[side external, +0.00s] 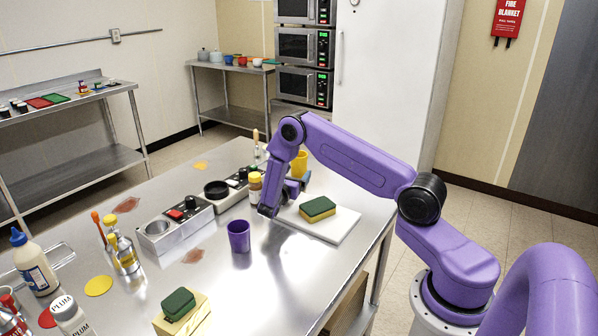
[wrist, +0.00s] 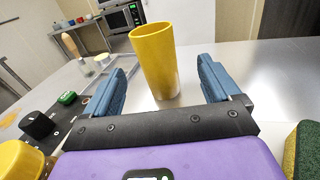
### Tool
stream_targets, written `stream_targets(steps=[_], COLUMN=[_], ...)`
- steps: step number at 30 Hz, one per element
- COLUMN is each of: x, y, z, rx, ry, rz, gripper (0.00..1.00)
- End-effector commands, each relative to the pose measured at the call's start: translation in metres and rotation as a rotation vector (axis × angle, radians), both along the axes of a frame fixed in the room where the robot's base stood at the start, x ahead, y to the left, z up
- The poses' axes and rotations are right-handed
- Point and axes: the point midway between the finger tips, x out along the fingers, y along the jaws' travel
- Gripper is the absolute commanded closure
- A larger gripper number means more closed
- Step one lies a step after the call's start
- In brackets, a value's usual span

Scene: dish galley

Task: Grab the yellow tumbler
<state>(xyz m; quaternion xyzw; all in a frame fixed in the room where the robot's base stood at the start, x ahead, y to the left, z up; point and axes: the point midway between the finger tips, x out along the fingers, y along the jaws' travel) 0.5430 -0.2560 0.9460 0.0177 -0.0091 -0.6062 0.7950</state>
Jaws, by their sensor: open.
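The yellow tumbler (wrist: 155,62) stands upright on the steel table, between and just beyond my gripper's two blue fingers in the wrist view. In the side external view the yellow tumbler (side external: 300,162) shows behind my gripper, partly hidden by my arm. My gripper (wrist: 165,88) is open and empty, with a visible gap on the right side of the tumbler. In the side external view my gripper (side external: 287,200) is low over the table, left of the white board.
A green and yellow sponge (side external: 318,207) lies on a white board (side external: 345,226). A purple tumbler (side external: 239,236) stands in front of my gripper. A yellow-capped jar (side external: 255,186) and control boxes (side external: 178,226) stand to the left.

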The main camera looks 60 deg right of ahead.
Motion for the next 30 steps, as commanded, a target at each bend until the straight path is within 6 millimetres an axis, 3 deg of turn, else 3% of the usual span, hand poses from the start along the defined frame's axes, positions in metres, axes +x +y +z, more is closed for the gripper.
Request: stream_targets(steps=[21, 30], x=[0.025, 0.027], y=[-0.069, -0.073], z=[-0.003, -0.003], rx=[-0.010, -0.009], ry=[0.005, 0.006], rz=[0.004, 0.006], gripper=[0.10, 0.10])
